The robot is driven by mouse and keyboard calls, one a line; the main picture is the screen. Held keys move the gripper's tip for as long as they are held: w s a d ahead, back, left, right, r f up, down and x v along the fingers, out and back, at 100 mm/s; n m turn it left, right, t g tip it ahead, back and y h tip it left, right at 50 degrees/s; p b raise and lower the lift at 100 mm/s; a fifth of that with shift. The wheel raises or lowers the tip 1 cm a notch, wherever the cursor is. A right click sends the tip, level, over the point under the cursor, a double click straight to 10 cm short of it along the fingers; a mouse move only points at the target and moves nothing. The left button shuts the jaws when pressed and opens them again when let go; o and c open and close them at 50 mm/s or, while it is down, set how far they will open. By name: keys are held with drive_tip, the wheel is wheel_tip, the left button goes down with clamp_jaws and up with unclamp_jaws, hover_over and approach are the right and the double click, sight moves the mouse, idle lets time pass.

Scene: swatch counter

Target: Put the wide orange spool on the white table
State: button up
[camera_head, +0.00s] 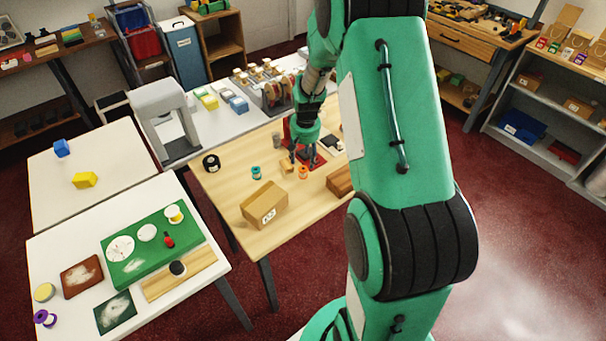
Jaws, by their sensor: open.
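A small orange spool (303,172) stands on the light wooden table (232,185), just in front of my gripper. My gripper (303,158) is open, points down over the wooden table and looks empty. It is small in view, so I cannot tell whether a finger touches the spool. A tan-orange piece (286,166) lies just left of the gripper; its shape is unclear. White tabletops show at the lower left (60,250), at the upper left (110,150) and behind the wooden table (215,125).
A teal spool (256,172), a black roll (211,163) and a cardboard box (263,205) stand on the wooden table. A grey arch (165,115) stands behind its left end. The lower-left white table holds a green board (150,262) and a purple spool (45,318).

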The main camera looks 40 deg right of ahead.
sight(303, 168)
drive_tip(key=shift+w+f, duration=0.2)
drive_tip(key=shift+f, duration=1.35)
drive_tip(key=shift+w+d+f+b, duration=0.15)
drive_tip(key=shift+f+b, duration=0.4)
drive_tip(key=shift+f, duration=0.75)
drive_tip(key=shift+w+f+b, duration=0.1)
drive_tip(key=shift+f+b, duration=0.4)
drive_tip(key=shift+f, duration=0.8)
drive_tip(key=c, duration=1.1)
drive_tip(key=shift+r, duration=0.15)
